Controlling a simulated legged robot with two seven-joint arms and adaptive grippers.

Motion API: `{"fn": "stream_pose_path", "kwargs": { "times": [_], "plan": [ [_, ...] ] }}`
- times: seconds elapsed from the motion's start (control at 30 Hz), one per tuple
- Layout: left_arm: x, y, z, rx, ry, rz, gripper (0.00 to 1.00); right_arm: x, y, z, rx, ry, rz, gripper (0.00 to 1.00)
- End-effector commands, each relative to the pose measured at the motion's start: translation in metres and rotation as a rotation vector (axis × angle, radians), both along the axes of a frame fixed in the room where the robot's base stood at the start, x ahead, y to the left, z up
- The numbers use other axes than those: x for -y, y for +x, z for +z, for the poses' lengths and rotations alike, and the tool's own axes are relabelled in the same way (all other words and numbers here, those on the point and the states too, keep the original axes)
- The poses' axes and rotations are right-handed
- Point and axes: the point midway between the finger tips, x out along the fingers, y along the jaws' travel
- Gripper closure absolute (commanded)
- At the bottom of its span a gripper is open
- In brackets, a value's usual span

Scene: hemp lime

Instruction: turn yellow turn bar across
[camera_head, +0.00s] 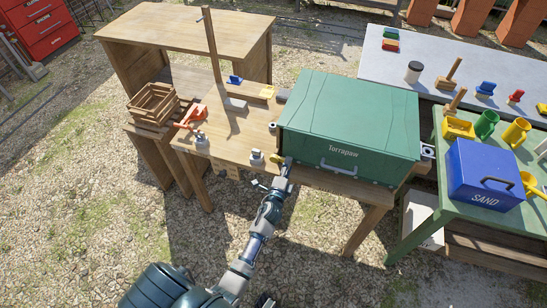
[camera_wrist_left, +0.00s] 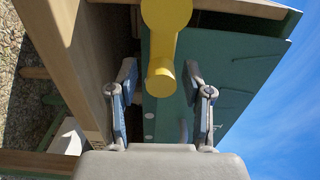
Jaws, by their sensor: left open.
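The yellow turn bar (camera_head: 289,161) sits at the front left corner of the green Terrapaw box (camera_head: 345,110) on the wooden bench. In the left wrist view the yellow turn bar (camera_wrist_left: 165,45) shows as a round disc with a bar running down from it to a round knob. My left gripper (camera_head: 281,175) is right at the turn bar. In the wrist view its two fingers (camera_wrist_left: 160,100) are open, one on each side below the knob. The knob lies between them in the picture; I cannot tell whether either finger touches it. My right gripper is not seen clearly.
The green table (camera_head: 452,140) at right holds a blue SAND box (camera_head: 484,172). Gravel lies in front.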

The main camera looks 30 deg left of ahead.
Motion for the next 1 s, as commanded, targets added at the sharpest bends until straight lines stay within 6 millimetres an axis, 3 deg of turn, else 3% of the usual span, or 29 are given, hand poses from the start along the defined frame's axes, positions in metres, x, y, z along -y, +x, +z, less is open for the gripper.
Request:
{"fn": "stream_pose_path", "kwargs": {
  "times": [0.27,1.0],
  "plan": [
    [0.001,-0.005,0.001,0.001,0.0,0.001,0.5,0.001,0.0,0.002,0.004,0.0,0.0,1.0],
    [0.016,-0.069,0.001,0.0,0.0,0.001,0.5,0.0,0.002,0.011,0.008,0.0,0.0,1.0]
  ]
}}
